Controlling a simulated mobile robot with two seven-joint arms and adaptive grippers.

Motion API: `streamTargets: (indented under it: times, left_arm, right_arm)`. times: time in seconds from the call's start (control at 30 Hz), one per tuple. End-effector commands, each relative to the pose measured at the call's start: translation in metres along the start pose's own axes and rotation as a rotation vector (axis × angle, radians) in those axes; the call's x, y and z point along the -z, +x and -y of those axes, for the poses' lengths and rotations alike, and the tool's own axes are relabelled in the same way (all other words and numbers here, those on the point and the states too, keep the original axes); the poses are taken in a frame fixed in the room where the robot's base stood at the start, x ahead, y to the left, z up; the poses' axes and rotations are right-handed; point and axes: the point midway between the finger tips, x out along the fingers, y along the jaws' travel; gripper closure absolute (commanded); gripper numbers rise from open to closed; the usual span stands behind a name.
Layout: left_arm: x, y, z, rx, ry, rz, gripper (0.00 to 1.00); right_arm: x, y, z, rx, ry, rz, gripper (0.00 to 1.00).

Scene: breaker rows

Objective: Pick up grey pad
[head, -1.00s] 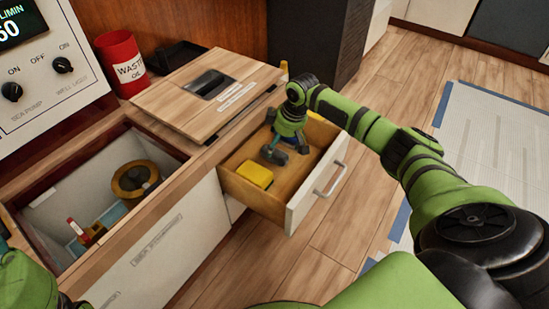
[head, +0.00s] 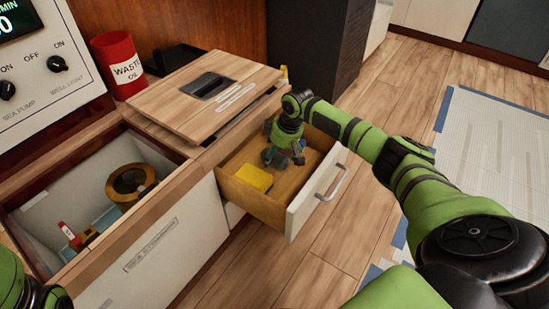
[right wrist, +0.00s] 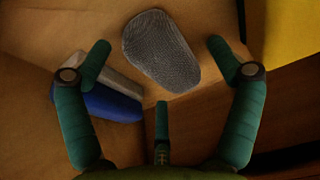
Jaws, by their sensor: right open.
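The grey pad (right wrist: 160,50) is a rounded, mesh-textured piece lying on the wooden floor of the open drawer (head: 318,200). My right gripper (head: 283,157) points down into the drawer. In the right wrist view my right gripper (right wrist: 158,62) is open, with the pad between and slightly beyond its spread fingers; I see no grip on it. In the head view the gripper hides the pad.
A yellow block (head: 255,177) lies in the drawer, left of the gripper. A blue-and-grey item (right wrist: 110,98) lies beside the pad, near the left finger. The drawer walls are close around. An open bin (head: 60,180) and a wooden lid (head: 180,110) are to the left.

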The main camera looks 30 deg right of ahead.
Motion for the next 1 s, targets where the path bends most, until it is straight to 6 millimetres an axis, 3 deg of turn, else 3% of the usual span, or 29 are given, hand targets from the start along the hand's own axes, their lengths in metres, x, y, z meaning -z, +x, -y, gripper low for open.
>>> streamTargets:
  times: [0.57, 0.7, 0.73, 1.0]
  left_arm:
    - [0.0002, 0.0048, 0.0003, 0.0, -0.001, -0.001, 0.56]
    - [0.0002, 0.0047, 0.0003, 0.0, 0.0, -0.001, 0.56]
    - [0.0002, 0.0047, 0.0003, 0.0, 0.0, -0.001, 0.56]
    - [0.0001, 0.0046, 0.0004, 0.0, 0.0, 0.0, 0.56]
  right_arm:
    - [-0.0013, 0.0036, 0.0002, 0.0, -0.001, 0.001, 0.09]
    - [-0.0012, 0.0035, 0.0002, 0.0, 0.0, 0.001, 0.61]
    - [-0.0012, 0.0035, 0.0003, 0.0, 0.0, 0.001, 0.7]
    - [-0.0013, 0.0036, 0.0003, 0.0, 0.0, 0.001, 0.7]
